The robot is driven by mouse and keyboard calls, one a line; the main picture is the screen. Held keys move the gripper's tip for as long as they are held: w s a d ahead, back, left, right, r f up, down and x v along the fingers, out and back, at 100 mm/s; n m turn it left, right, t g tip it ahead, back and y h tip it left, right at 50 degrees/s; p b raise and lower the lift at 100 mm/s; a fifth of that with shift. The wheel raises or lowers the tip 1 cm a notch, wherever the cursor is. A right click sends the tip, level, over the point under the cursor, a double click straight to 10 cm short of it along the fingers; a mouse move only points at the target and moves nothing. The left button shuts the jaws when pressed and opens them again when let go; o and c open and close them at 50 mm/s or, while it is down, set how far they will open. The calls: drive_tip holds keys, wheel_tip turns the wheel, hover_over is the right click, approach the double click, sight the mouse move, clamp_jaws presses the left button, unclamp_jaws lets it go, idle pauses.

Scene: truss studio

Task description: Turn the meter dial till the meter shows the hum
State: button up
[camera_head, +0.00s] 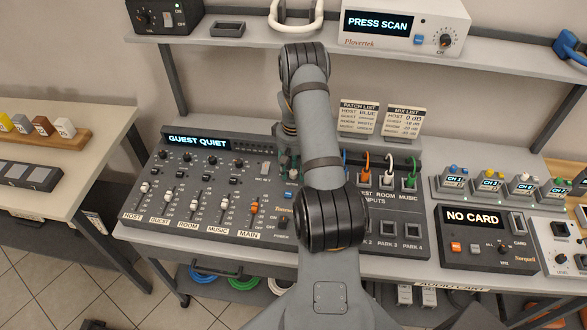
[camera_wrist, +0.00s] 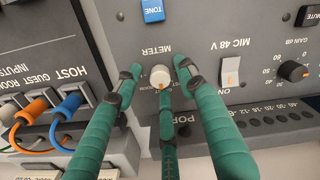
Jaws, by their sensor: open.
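The meter dial (camera_wrist: 160,76) is a small pale knob with an orange pointer mark, beside the upside-down METER label in the wrist view. My gripper (camera_wrist: 158,70) has three green fingers. They are open around the dial, one tip on each side and one below; I cannot tell whether any touches it. The lower finger partly hides the small print there. In the head view my gripper (camera_head: 290,166) is mostly behind my arm and the dial is hidden. The mixing desk (camera_head: 190,226) has a display (camera_head: 198,141) reading GUEST QUIET.
In the wrist view, a blue TONE button (camera_wrist: 152,10), a white MIC 48 V switch (camera_wrist: 230,72) and a black gain knob (camera_wrist: 292,70) lie near the fingers. Orange and blue cables (camera_wrist: 66,108) plug in at left. A shelf (camera_head: 235,38) runs above the desk.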

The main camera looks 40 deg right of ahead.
drive_tip(key=shift+c, duration=0.2)
clamp_jaws()
idle(0.3)
drive_tip(key=shift+b, duration=0.3)
drive_tip(key=shift+f+m+b, duration=0.2)
drive_tip(key=shift+m+b, duration=0.7)
drive_tip(key=shift+b, duration=0.2)
drive_tip(key=m+b, duration=0.2)
drive_tip(key=shift+b, duration=0.35)
drive_tip(key=m+b, duration=0.4)
drive_tip(key=shift+r+m, duration=0.2)
drive_tip(key=shift+m, duration=0.2)
unclamp_jaws()
